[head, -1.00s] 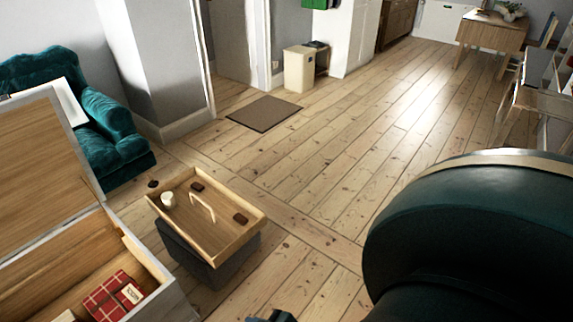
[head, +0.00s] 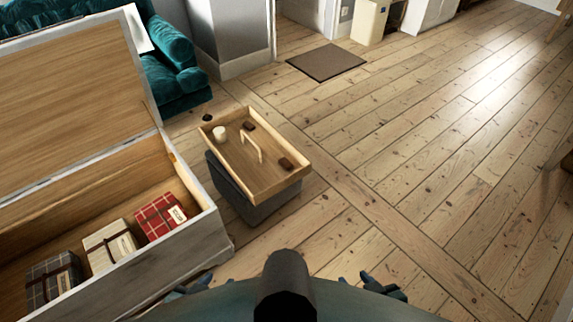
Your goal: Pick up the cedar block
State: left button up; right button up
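I cannot pick out the cedar block for certain. Two small dark brown blocks lie in the wooden tray, one near its far end (head: 249,125) and one at its right end (head: 286,164). My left gripper (head: 189,289) and my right gripper (head: 384,287) show small at the bottom edge, either side of my dark central part. Both are well short of the tray, and nothing shows held in them. Their fingers are too small and partly hidden to tell whether they are open.
The handled tray (head: 268,190) rests on a dark grey stool (head: 232,193) and also holds a white cup-like thing (head: 219,132). An open chest (head: 190,242) with several wrapped parcels stands left. A small dark thing (head: 207,117) lies behind. Floor at right is clear.

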aim_at(286, 165)
jog(key=i+j+z, duration=0.2)
jog(key=i, duration=0.2)
jog(key=i+j+z, duration=0.25)
jog(key=i, duration=1)
